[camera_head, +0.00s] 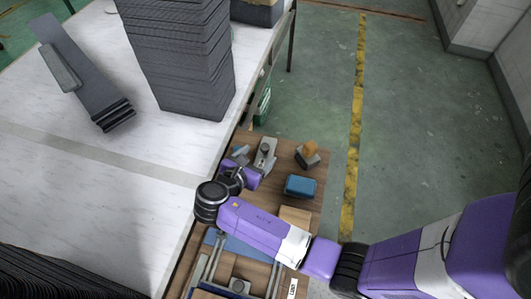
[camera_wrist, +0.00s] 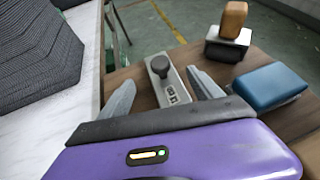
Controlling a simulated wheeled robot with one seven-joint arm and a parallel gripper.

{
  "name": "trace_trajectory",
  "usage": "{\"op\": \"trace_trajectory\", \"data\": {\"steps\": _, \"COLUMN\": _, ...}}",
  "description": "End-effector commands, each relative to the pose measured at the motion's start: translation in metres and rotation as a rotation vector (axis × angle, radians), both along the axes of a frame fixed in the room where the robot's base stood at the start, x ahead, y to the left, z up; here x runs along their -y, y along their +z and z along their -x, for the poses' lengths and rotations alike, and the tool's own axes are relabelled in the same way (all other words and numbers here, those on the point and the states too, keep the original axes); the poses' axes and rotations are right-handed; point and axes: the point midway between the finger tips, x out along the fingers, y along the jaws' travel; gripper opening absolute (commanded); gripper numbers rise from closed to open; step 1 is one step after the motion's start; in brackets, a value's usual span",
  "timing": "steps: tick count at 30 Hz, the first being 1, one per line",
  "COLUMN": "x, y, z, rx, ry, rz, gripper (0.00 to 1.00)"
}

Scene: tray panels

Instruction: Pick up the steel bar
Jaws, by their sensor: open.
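A flat grey metal bar (camera_wrist: 176,94) with a dark round knob lies on the brown wooden surface in the wrist view, and it looks like the steel bar. It also shows in the head view (camera_head: 265,153), beyond my gripper. My gripper (camera_wrist: 162,80) is open, with one grey finger on each side of the bar as seen from the wrist. Nothing is held. I cannot tell whether the fingers touch the bar or hover above it. My gripper's purple body hides the bar's near end in the wrist view.
A blue box (camera_head: 300,186) sits to the right of the bar. An orange-brown block on a dark and pale base (camera_head: 308,153) stands behind it. Metal rails (camera_head: 205,265) lie near the front. A white table (camera_head: 90,190) with dark stacked panels (camera_head: 180,55) borders the left.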

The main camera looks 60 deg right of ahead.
Motion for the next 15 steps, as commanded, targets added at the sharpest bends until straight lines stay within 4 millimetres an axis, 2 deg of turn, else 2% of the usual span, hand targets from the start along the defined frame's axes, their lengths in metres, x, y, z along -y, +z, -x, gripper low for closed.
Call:
{"op": "trace_trajectory", "data": {"steps": 9, "x": 0.038, "y": -0.018, "z": -0.004, "rx": 0.001, "ry": -0.002, "rz": -0.001, "gripper": 0.74}}
{"op": "trace_trajectory", "data": {"steps": 15, "x": 0.045, "y": -0.023, "z": -0.006, "rx": 0.002, "ry": 0.0, "rz": -0.002, "gripper": 0.74}}
